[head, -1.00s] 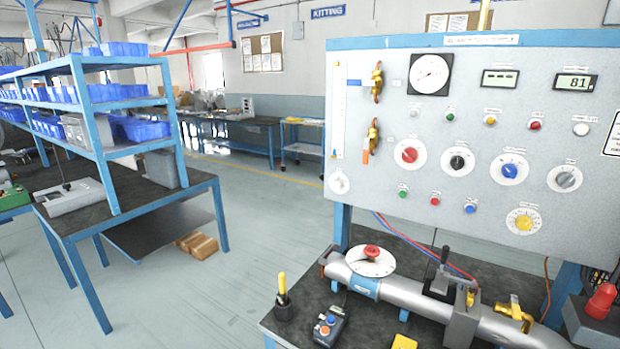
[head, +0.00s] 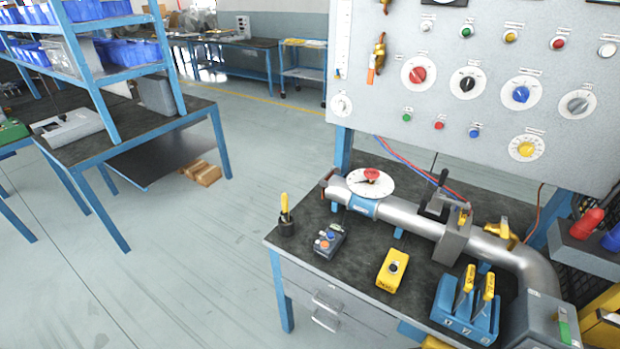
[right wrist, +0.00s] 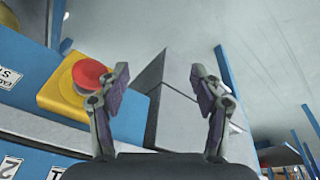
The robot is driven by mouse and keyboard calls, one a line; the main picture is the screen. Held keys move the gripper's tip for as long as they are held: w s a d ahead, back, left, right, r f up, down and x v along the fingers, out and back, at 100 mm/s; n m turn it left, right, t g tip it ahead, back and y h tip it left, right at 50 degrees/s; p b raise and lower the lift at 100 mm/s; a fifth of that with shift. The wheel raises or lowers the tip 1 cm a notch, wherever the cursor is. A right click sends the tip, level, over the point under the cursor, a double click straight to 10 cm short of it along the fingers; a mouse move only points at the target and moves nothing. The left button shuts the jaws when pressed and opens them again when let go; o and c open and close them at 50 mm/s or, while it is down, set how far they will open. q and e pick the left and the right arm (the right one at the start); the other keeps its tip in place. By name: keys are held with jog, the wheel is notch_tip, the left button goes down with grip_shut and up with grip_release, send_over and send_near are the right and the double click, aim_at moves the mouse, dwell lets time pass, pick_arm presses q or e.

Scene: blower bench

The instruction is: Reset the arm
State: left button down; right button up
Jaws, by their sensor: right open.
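My right gripper (right wrist: 160,72) shows in the right wrist view. Its two fingers stand well apart with nothing between them. A red mushroom button on a yellow box (right wrist: 62,98) is just left of the left finger in that view; I cannot tell whether they touch. A grey box-like shape (right wrist: 180,118) lies beyond the gap between the fingers. Neither gripper shows in the head view, and my left gripper is not seen at all.
The workbench (head: 362,270) carries a silver pipe with a white dial (head: 357,182), a yellow button box (head: 391,270), a dark button box (head: 329,241) and a blue lever block (head: 465,312). A control panel (head: 440,90) stands behind it. The floor (head: 200,270) to the left is clear.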

jog(key=s+d+f+g, duration=0.1)
jog(key=s+f, duration=0.4)
jog(key=f, duration=0.5)
jog(key=s+d+f, duration=0.1)
jog(key=s+f, duration=0.3)
jog(key=f, duration=0.5)
jog(key=s+f, duration=0.8)
jog(key=s, duration=0.5)
jog(key=shift+f+g, duration=0.25)
jog(key=shift+g, duration=0.15)
